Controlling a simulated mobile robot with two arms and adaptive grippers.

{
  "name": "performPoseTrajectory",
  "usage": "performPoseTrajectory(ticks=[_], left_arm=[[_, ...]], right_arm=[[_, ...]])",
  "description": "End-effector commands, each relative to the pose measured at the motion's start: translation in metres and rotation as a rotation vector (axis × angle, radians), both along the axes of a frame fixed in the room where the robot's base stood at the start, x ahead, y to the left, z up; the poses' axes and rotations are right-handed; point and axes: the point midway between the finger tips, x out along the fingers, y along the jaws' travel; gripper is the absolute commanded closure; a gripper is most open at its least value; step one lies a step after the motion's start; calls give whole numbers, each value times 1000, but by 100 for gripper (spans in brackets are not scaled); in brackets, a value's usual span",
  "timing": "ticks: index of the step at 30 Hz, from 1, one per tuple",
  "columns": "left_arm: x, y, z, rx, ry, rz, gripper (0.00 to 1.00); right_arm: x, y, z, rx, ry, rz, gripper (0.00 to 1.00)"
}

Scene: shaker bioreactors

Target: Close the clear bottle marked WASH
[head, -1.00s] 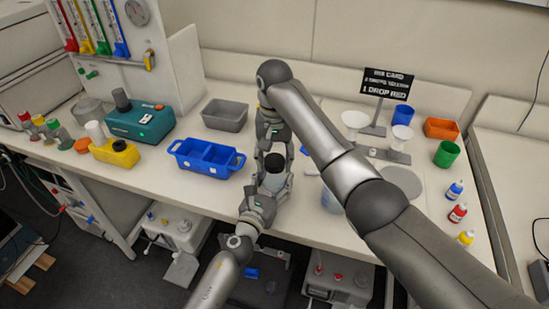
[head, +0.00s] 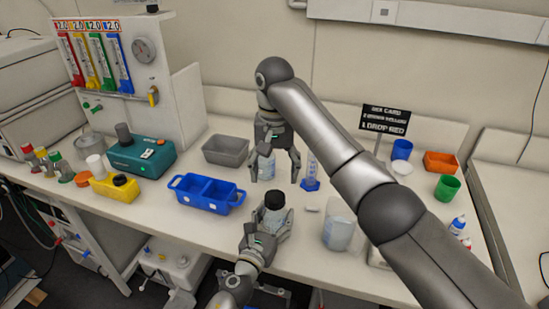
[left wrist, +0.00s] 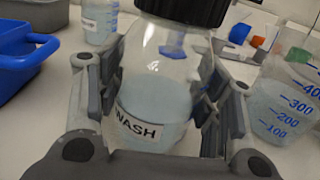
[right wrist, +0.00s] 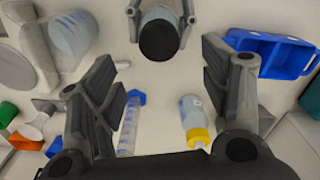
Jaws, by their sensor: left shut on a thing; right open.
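The clear WASH bottle (left wrist: 155,110) stands upright in my left gripper (head: 270,222), which is shut around its body. A black cap (head: 273,200) sits on its mouth; how tight it is I cannot tell. The WASH label faces the left wrist camera. The right wrist view shows the black cap (right wrist: 159,40) from above, beyond my right fingers. My right gripper (head: 275,178) is open and empty, behind the bottle and apart from the cap.
A blue divided tray (head: 207,193) lies left of the bottle. A graduated beaker (head: 338,232) stands to the right. Behind the bottle are a yellow-capped bottle (right wrist: 192,115) and a blue-based cylinder (head: 311,170). A sign (head: 385,120) stands at the back right.

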Motion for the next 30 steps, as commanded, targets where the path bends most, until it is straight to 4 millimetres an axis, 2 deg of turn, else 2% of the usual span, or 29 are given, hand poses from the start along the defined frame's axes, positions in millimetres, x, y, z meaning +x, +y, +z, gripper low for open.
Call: performPoseTrajectory(ticks=[3, 8, 19, 20, 25, 30], left_arm=[[0, 0, 0, -1, 1, 0, 100], [0, 0, 0, -1, 1, 0, 100], [0, 0, 0, -1, 1, 0, 100], [0, 0, 0, -1, 1, 0, 37], [0, 0, 0, 0, 0, 0, 15], [0, 0, 0, 0, 0, 0, 14]], right_arm=[[1, -1, 17, -2, -4, -3, 30], [0, -1, 32, -1, 0, -3, 30], [0, 0, 36, -1, 2, -3, 30], [0, 0, 36, -1, 1, -3, 30], [0, 0, 36, 0, 1, -2, 30], [0, 0, 36, 0, 1, -2, 30]])
